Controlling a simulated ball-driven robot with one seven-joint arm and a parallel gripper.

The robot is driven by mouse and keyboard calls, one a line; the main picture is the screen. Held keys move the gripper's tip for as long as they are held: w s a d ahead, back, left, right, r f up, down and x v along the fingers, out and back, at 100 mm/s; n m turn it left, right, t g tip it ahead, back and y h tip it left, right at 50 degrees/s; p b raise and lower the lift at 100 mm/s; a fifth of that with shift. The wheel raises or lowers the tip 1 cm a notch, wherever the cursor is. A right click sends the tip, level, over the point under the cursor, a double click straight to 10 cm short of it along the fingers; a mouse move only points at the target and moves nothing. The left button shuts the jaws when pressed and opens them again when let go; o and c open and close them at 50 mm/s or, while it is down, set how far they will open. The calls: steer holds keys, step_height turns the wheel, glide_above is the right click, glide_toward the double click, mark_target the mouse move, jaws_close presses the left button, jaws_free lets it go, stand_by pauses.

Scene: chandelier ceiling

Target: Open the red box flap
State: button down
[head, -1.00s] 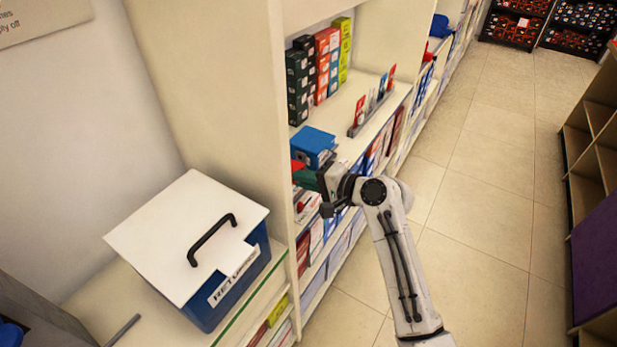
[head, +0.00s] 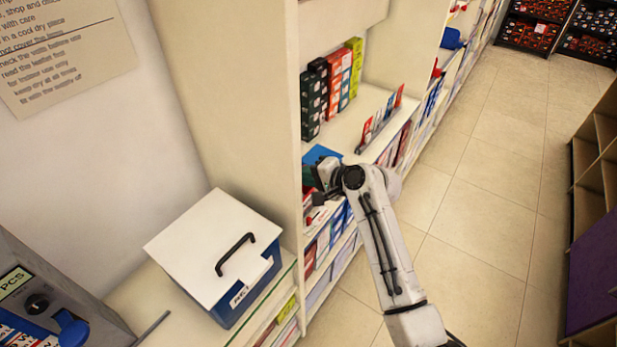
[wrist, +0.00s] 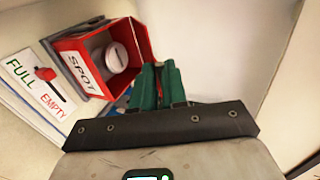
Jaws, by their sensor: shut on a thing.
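The red box (wrist: 137,33) shows in the wrist view, with its inside open to view. It has a white label reading SPOT (wrist: 80,73) along its left edge and a round white object (wrist: 115,57) inside. My gripper's green fingers (wrist: 158,70) are close together at the box's lower right edge. They are shut on the box's flap, which is mostly hidden between and behind them. In the head view my gripper (head: 308,178) is at the shelf front, beside a blue box (head: 320,154); the red box is hidden there.
A FULL/EMPTY panel (wrist: 40,85) with a red slider is left of the red box. A blue box with a white lid and black handle (head: 213,246) stands on the lower left counter. Upright boxes (head: 331,85) fill the shelf above. The aisle floor (head: 470,210) is clear.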

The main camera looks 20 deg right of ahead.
steer(key=shift+w+a+r, duration=0.3)
steer(key=shift+w+r, duration=0.15)
steer(key=shift+r, duration=0.15)
steer(key=c, duration=1.3)
jaws_free()
steer(key=shift+c, duration=0.2)
steer(key=shift+f, duration=0.1)
steer(key=v, duration=1)
steer(key=shift+s+d+b, duration=0.2)
steer(key=shift+s+b, duration=0.15)
